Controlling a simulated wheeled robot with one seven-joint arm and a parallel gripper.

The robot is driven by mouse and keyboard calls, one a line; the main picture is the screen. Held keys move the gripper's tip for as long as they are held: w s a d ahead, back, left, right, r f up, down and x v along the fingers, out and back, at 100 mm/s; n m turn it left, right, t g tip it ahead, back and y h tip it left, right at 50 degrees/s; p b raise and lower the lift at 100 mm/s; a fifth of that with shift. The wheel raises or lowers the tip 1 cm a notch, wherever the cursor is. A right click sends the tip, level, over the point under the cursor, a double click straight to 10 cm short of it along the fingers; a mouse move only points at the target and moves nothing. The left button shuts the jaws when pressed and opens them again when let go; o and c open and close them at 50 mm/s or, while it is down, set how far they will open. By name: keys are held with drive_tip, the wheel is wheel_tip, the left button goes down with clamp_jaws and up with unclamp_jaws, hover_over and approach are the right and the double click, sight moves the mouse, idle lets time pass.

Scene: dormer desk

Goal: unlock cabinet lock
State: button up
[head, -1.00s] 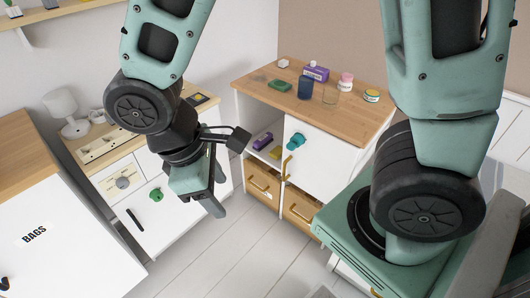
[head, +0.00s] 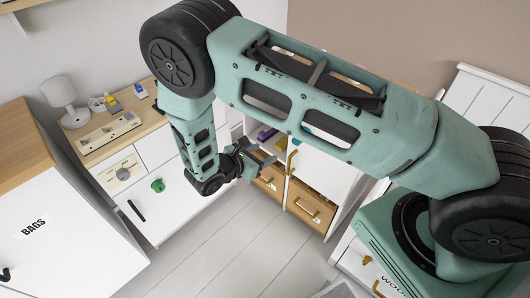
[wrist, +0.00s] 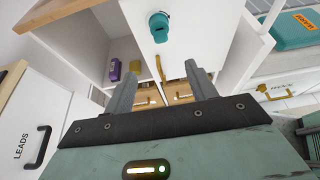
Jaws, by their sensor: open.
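A teal lock knob (wrist: 159,24) sits on the white cabinet door (wrist: 188,50) in the wrist view, with a brass handle (wrist: 160,68) below it. In the head view my arm hides this knob; the brass handle (head: 291,160) shows. My gripper (wrist: 160,76) is open and empty, its two fingers pointing towards the lower part of the door. The knob lies beyond and above the fingertips in the wrist picture; no contact with it shows. In the head view my gripper (head: 262,164) is in front of the cabinet, partly hard to make out. Another green knob (head: 158,185) is on the left-hand unit.
An open compartment beside the door holds a purple item (wrist: 115,70). Wicker drawers (head: 310,205) with brass handles are below. A white cabinet marked BAGS (head: 50,215) stands at left. A front marked LEADS (wrist: 28,140) shows at wrist-view left. The floor (head: 225,245) between is clear.

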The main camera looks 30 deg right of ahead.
sight(295, 142)
drive_tip(key=p+x, duration=0.2)
drive_tip(key=x, duration=1.5)
drive_tip(key=shift+c, duration=0.3)
drive_tip(key=c, duration=1)
drive_tip(key=o, duration=0.3)
drive_tip(key=shift+a, duration=0.1)
drive_tip(key=shift+c, duration=1.4)
